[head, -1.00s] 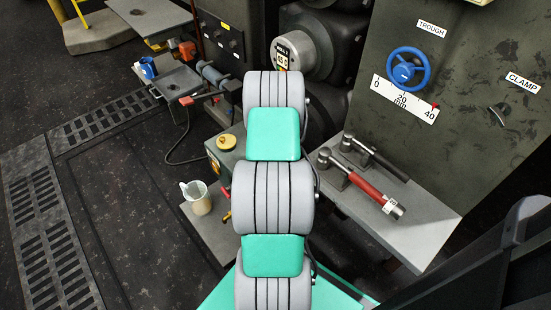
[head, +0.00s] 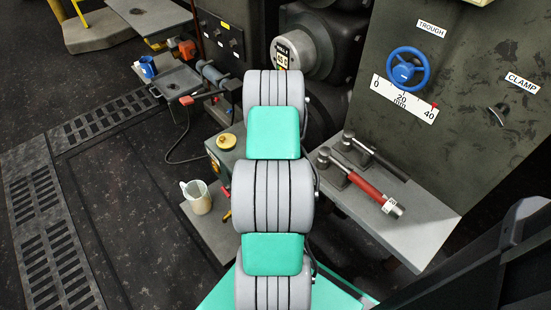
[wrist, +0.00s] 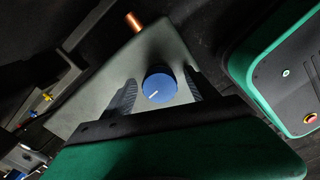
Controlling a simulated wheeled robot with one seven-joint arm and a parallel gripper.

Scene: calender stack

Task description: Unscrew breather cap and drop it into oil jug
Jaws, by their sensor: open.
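A round yellow breather cap (head: 227,141) sits on top of a grey box (head: 236,156) left of my arm in the head view. The oil jug (head: 198,203), clear with a handle, stands upright on a low grey plate in front of that box. In the wrist view my gripper (wrist: 160,79) is open, its dark ribbed fingers on either side of a blue knob (wrist: 158,88) with a white line, on a grey-green surface. I cannot tell whether they touch the knob. The yellow cap does not show in the wrist view. The gripper is hidden behind my arm in the head view.
A grey shelf (head: 405,222) at right carries a red-handled tool (head: 374,193) and a dark-handled one. A blue handwheel (head: 407,68) is on the panel above. A copper-coloured cylinder (wrist: 133,21) shows beyond the knob. Dark floor at left is mostly open.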

